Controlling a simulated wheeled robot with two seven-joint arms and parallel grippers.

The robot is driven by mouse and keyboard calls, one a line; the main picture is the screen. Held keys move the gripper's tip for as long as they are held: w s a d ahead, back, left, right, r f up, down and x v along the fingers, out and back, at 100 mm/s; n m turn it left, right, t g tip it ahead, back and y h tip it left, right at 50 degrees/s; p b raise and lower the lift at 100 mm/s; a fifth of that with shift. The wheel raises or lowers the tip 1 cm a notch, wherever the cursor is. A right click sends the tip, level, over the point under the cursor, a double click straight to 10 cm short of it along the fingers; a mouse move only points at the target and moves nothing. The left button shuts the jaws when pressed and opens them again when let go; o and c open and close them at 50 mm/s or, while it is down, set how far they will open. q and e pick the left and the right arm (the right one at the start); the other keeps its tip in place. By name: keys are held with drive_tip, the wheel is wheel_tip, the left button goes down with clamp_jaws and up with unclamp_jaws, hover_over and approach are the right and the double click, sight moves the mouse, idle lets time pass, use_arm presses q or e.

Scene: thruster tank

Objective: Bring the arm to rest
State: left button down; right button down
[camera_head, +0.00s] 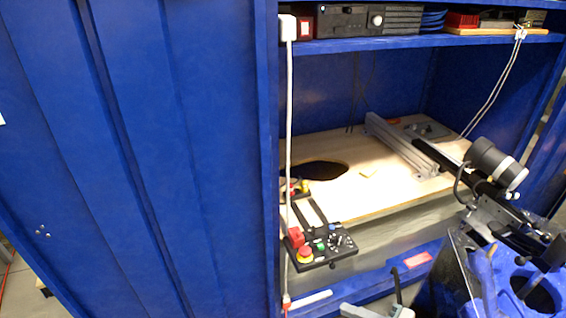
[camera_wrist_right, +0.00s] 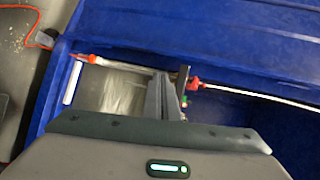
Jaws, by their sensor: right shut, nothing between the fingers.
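My right gripper (camera_head: 397,290) shows only in part at the bottom edge of the head view, low in front of the blue cabinet's lower front rail. In the right wrist view its fingers (camera_wrist_right: 165,96) are shut with nothing between them. They are apart from the wooden board and the control panel in the head view. Most of my right arm is below the frame. My left gripper is not in view.
A blue cabinet (camera_head: 150,150) fills the left. Inside are a wooden board (camera_head: 370,178) and a control panel (camera_head: 325,246) with a red button. A white cable (camera_head: 289,120) hangs at the opening. A dark cylindrical device (camera_head: 497,162) and blue ringed part (camera_head: 530,285) stand right.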

drive_tip(key=s+d+f+n+g+h, duration=0.1)
drive_tip(key=s+d+f+n+h, duration=0.2)
drive_tip(key=f, duration=0.9)
drive_tip(key=s+d+f+h, duration=0.1)
drive_tip(key=s+f+h, duration=0.25)
drive_tip(key=f, duration=0.95)
drive_tip(key=s+a+f+n+g+h, duration=0.2)
drive_tip(key=s+f+n, duration=0.5)
drive_tip(key=s+f, duration=0.7)
drive_tip(key=shift+a+f+h, duration=0.35)
drive_tip(key=shift+f+h, duration=0.05)
drive_tip(key=shift+h, duration=0.45)
